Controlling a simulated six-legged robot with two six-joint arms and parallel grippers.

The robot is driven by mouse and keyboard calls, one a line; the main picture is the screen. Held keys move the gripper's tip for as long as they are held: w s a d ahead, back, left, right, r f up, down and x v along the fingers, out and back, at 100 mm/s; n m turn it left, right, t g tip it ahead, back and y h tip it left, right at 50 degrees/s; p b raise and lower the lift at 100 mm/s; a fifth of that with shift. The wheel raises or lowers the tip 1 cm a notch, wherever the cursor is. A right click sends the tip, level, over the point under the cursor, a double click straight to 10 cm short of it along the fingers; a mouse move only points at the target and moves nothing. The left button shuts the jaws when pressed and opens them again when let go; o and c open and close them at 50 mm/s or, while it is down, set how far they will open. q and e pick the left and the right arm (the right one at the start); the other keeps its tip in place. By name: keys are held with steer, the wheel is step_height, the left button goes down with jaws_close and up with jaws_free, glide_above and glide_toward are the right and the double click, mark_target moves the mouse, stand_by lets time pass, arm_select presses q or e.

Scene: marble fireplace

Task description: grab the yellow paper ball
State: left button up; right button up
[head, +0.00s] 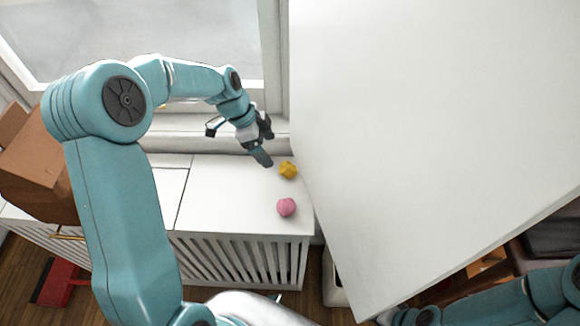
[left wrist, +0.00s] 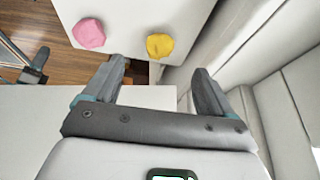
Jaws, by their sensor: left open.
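The yellow paper ball (head: 288,170) lies on the white slatted cabinet top (head: 222,205), near its right end by the wall. It also shows in the left wrist view (left wrist: 160,45), beyond and between my fingertips. A pink paper ball (head: 286,207) lies nearer the cabinet's front edge; in the left wrist view it is at the upper left (left wrist: 89,33). My left gripper (head: 266,145) is open and empty, just left of and behind the yellow ball in the head view, apart from it. My right arm shows at the lower right; its gripper is not clearly visible.
A window with a white sill (head: 215,138) stands behind the cabinet. A large white panel (head: 430,130) rises close to the right of the balls. Cardboard boxes (head: 38,165) sit at the left. The cabinet top left of the balls is clear.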

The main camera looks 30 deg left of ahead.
mark_target(280, 166)
arm_select(q)
steer(key=x, duration=0.4)
steer(key=shift+s+d+f, duration=0.1)
steer(key=shift+d+f, duration=0.05)
steer(key=shift+f, duration=0.25)
steer(key=x, duration=0.3)
steer(key=p+x, duration=0.1)
steer(key=x, duration=0.1)
steer(key=shift+a+f, duration=0.3)
steer(key=c, duration=1)
